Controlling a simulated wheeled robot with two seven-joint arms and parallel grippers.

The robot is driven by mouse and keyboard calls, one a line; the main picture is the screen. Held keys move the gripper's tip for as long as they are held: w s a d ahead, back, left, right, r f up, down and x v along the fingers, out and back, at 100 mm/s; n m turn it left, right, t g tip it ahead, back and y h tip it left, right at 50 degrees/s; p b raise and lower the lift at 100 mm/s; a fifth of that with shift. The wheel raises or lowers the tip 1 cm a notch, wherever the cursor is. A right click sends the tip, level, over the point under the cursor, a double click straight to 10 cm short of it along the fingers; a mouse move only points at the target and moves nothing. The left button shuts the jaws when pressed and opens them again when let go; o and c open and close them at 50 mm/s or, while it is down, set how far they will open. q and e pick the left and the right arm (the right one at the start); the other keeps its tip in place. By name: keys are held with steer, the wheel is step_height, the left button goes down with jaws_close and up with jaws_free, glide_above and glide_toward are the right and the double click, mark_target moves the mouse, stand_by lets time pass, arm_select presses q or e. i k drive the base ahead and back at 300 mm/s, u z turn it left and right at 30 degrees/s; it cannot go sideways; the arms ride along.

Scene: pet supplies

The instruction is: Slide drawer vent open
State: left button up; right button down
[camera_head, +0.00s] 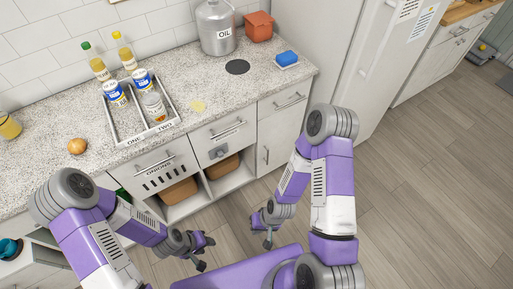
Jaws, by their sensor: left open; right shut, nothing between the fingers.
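A white drawer front with a row of dark vent slots (164,181) and the word ONIONS sits under the counter at left centre. A bar handle (155,162) is on its upper part. To its right is another drawer front (228,132) with a bar handle and a small grey fitting (217,153) below. I cannot tell whether the slots or the fitting is the vent, or whether it slides. Both drawers look closed. My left gripper (205,252) is open and empty, low in front of the cabinets. My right gripper (263,231) is shut and empty, right of it, apart from the drawers.
Open cubbies with brown bins (180,191) lie below the drawers. A tray (118,128) with cans and a jar, bottles, an onion (77,146), an OIL canister (215,27) and a blue sponge (287,58) stand on the counter (190,85). The floor (410,180) at right is clear.

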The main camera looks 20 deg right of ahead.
mark_target(219, 152)
steer(key=z, duration=0.15)
steer(key=k, duration=1.3)
steer(key=u, duration=0.65)
steer(key=i, duration=1.7)
steer(key=z, duration=0.7)
